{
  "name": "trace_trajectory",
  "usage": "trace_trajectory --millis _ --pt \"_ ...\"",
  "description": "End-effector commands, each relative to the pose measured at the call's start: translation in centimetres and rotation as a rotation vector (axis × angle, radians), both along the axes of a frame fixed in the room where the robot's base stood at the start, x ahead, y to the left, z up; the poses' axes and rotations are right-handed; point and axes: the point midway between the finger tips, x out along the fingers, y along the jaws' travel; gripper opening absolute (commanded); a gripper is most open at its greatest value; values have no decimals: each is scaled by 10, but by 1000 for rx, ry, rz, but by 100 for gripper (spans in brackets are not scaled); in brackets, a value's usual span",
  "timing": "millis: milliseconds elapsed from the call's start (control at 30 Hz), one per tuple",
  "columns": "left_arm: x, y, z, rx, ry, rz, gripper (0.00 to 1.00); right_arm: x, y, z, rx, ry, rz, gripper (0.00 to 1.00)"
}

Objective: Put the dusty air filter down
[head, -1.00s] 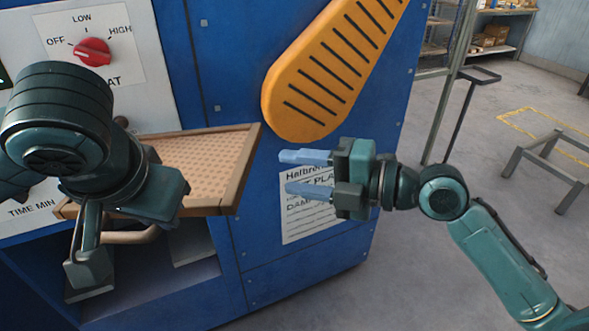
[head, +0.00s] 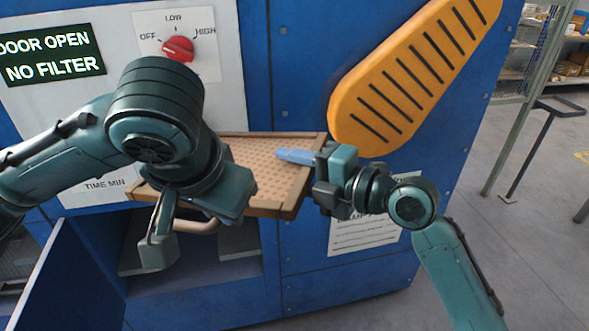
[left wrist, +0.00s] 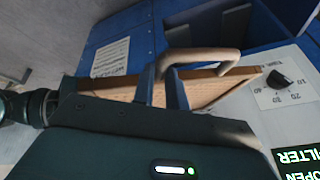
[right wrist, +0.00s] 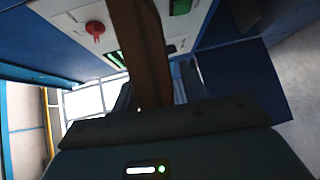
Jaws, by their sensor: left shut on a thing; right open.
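The dusty air filter (head: 262,170) is a flat panel with a brown frame and a tan, speckled face, held in front of the blue machine. My left gripper (head: 178,222) is shut on its curved handle (head: 203,226); the handle also shows in the left wrist view (left wrist: 205,56). My right gripper (head: 299,162) is at the filter's right edge and open. One blue finger lies over the filter's face; the other is hidden. In the right wrist view, the brown frame (right wrist: 143,45) runs between the fingers; contact cannot be told.
The blue machine (head: 365,255) has an open compartment (head: 195,270) below the filter and a blue door panel (head: 65,280) at lower left. Its display (head: 52,58) reads "DOOR OPEN NO FILTER". A red knob (head: 178,49) is above.

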Motion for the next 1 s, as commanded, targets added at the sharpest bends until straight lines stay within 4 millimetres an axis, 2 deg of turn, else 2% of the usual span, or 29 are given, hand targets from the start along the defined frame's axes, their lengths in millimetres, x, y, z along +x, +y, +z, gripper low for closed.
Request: trace_trajectory --millis 200,700,900,933,1000 --pt "0 0 1 -1 -3 0 0 0 0 0 0 0 0 43" --pt "1 0 2 -4 -7 2 0 0 -1 -2 -3 3 -1 2" --pt "1 0 2 -4 -8 1 0 1 -1 -3 -6 5 -1 0" --pt "1 0 2 -5 -8 2 16 0 -1 -1 -3 3 -1 0" --pt "1 0 2 -3 -8 2 22 1 -1 -1 -2 2 -2 0"
